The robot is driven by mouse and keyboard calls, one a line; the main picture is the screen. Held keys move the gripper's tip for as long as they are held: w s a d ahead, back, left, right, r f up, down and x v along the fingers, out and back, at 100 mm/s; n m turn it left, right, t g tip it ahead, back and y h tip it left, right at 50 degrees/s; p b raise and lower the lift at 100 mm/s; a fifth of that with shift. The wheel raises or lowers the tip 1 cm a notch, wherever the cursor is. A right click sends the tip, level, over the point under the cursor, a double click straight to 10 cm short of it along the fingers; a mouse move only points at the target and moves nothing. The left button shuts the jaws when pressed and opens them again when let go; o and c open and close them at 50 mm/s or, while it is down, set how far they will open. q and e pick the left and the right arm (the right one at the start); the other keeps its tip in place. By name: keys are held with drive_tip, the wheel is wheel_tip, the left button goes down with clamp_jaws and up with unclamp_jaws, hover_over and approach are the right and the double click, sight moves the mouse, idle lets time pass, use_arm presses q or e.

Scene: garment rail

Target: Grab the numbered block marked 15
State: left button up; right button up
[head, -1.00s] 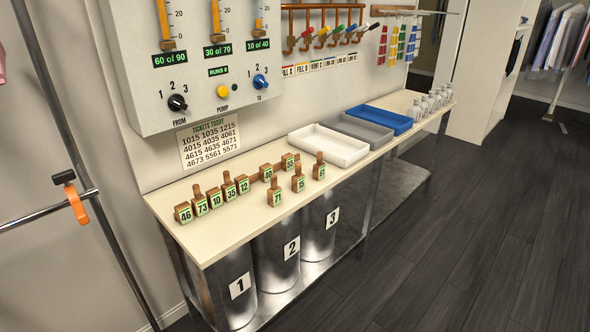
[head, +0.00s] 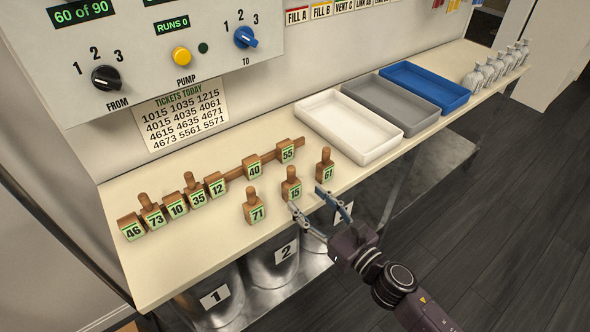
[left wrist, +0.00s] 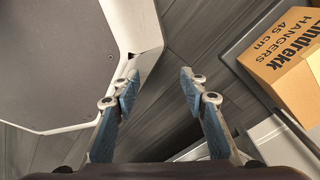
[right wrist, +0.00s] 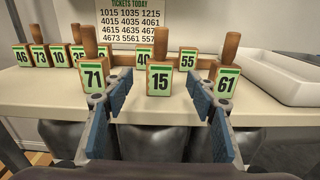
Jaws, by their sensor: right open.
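The block marked 15 (head: 291,190) is a wooden block with a green number label and an upright peg handle, standing near the front edge of the counter. In the right wrist view the block marked 15 (right wrist: 160,79) is centred beyond the fingertips. My right gripper (head: 309,199) is open and empty, just in front of the block at the counter's front edge. Its fingers also show in the right wrist view (right wrist: 158,103), spread to either side of the block. My left gripper (left wrist: 161,76) is open and empty, away from the counter, over the floor.
Block 71 (head: 255,211) stands left of block 15 and block 61 (head: 325,171) stands right of it. Several more blocks, including 40 (head: 254,169) and 55 (head: 286,154), stand behind. A white tray (head: 381,150) is at the right. A cardboard box (left wrist: 285,55) is near my left gripper.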

sight(295, 188)
drive_tip(key=x, duration=0.3)
drive_tip(key=shift+a+r, duration=0.15)
drive_tip(key=shift+a, duration=0.1)
drive_tip(key=x, duration=0.3)
drive_tip(key=shift+w+f, duration=0.25)
drive_tip(key=shift+w, duration=0.1)
drive_tip(key=shift+w+a, duration=0.2)
drive_tip(key=c, duration=1.2)
use_arm(q)
drive_tip(key=shift+s+a+f, duration=0.15)
drive_tip(key=shift+s+a, duration=0.05)
drive_tip(key=shift+s, duration=0.35)
drive_tip(key=shift+s+a+f, duration=0.1)
drive_tip(key=shift+s+a, duration=0.05)
drive_tip(key=shift+s, duration=0.35)
use_arm(e)
drive_tip(key=shift+c, duration=0.2)
drive_tip(key=shift+r, duration=0.1)
drive_tip(key=shift+c, duration=0.2)
